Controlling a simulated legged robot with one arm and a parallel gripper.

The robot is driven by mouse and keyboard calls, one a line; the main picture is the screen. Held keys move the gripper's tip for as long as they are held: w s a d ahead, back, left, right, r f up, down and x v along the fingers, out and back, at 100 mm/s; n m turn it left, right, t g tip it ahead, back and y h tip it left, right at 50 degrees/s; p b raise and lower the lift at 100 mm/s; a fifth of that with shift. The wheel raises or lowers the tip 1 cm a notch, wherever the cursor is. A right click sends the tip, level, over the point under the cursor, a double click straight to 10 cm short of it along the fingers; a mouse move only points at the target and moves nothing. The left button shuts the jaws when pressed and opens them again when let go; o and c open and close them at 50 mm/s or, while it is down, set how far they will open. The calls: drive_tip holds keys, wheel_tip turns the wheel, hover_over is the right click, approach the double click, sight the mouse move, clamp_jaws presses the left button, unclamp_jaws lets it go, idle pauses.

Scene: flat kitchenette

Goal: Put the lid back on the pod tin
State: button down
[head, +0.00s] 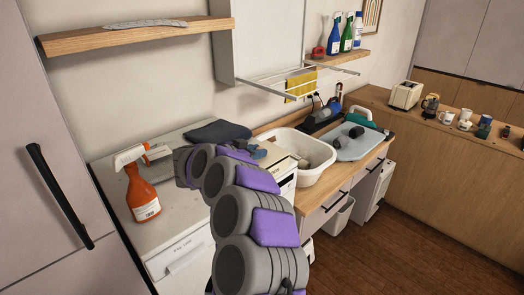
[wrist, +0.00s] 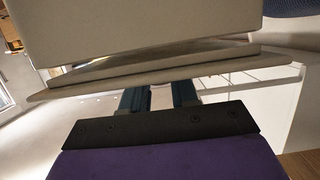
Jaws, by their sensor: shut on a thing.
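In the wrist view the two dark fingers of my gripper (wrist: 159,95) reach up to the edge of a thin pale plate (wrist: 215,72), which looks like the lid. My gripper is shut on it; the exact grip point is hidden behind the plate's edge. A pale beige block (wrist: 140,30), perhaps the pod tin, fills the top of that view, just beyond the plate. I cannot tell whether they touch.
The orange spray bottle (head: 141,190) stands on the pale counter (head: 185,222) at left. A dark folded cloth (head: 217,132) lies at its back. A white basin (head: 314,152) is right of my arm. A wooden shelf (head: 130,36) hangs above. The counter's front is clear.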

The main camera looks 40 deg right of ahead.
drive_tip(key=shift+v, duration=0.9)
drive_tip(key=p+x, duration=0.1)
drive_tip(key=x, duration=0.3)
drive_tip(key=shift+s+d+r, duration=0.1)
drive_tip(key=shift+d, duration=0.2)
drive_tip(key=shift+v, duration=1.85)
drive_tip(key=shift+x, duration=1.75)
drive_tip(key=shift+f+p+v, duration=0.15)
drive_tip(key=shift+v, duration=0.6)
drive_tip(key=shift+f+p+v, duration=0.15)
drive_tip(key=shift+f+v, duration=0.05)
drive_tip(key=shift+v, duration=0.5)
drive_tip(key=shift+x, duration=0.95)
drive_tip(key=c, duration=1.1)
unclamp_jaws()
drive_tip(key=shift+d+f, duration=0.1)
drive_tip(key=shift+d, duration=0.1)
drive_tip(key=shift+o, duration=1.4)
drive_tip(key=shift+a, duration=0.5)
drive_tip(key=shift+o, duration=0.2)
drive_tip(key=shift+a+r, duration=0.25)
drive_tip(key=shift+a, duration=0.3)
